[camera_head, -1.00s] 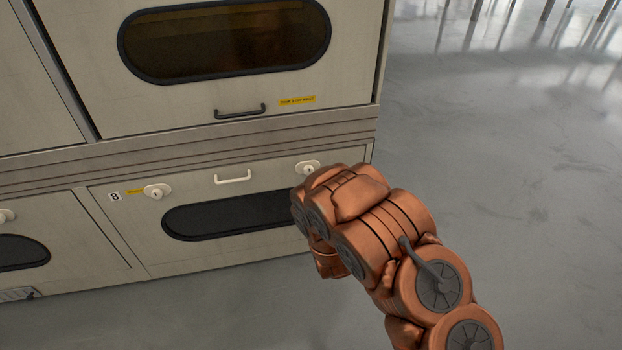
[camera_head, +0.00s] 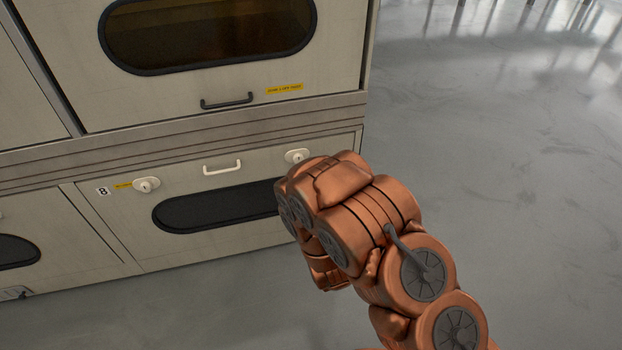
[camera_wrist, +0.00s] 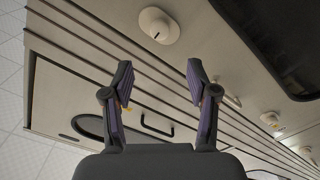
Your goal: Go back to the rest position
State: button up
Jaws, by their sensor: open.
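My gripper (camera_wrist: 158,88) is open and empty in the wrist view, its two fingers apart with the cabinet front behind them. In the head view my copper-coloured arm reaches in from the lower right, and the gripper itself is hidden behind it. The cabinet's lower door (camera_head: 125,225) is marked 8. It has a white handle (camera_head: 222,168), two round white latches (camera_head: 146,185) (camera_head: 297,156) and a dark oval window (camera_head: 215,210). The upper door (camera_head: 150,103) has a black handle (camera_head: 227,101) and a dark amber oval window (camera_head: 210,28). Both doors look shut.
Ribbed rails (camera_head: 190,140) run between the upper and lower doors. Another door with a dark window (camera_head: 15,250) is at the left. Glossy grey floor (camera_head: 520,150) lies clear to the right of the cabinet.

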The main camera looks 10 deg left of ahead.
jog(key=w+d+r+m+g+h+p, duration=0.3)
jog(key=d+r+m+h+p, duration=0.1)
jog(key=d+r+p, duration=0.4)
jog(key=s+d+r+m+g+h+p, duration=0.2)
jog(key=s+d+r+m+g+p, duration=0.3)
jog(key=r, duration=0.6)
jog(key=s+d+r+m+g+p, duration=0.1)
jog(key=s+d+r+g+p, duration=0.2)
jog(key=s+r, duration=0.6)
jog(key=s+d+r+m+g+p, duration=0.1)
jog(key=s+d+r+g+p, duration=0.3)
jog(key=s, duration=1.2)
jog(key=s+d+r+m+g+p, duration=0.1)
jog(key=s+d+r+g+p, duration=0.2)
jog(key=s+r, duration=1)
jog(key=d+r+p, duration=0.2)
jog(key=d+p, duration=0.1)
jog(key=p, duration=0.2)
jog(key=shift+s+h, duration=0.15)
jog(key=shift+h, duration=0.25)
jog(key=shift+r, duration=0.1)
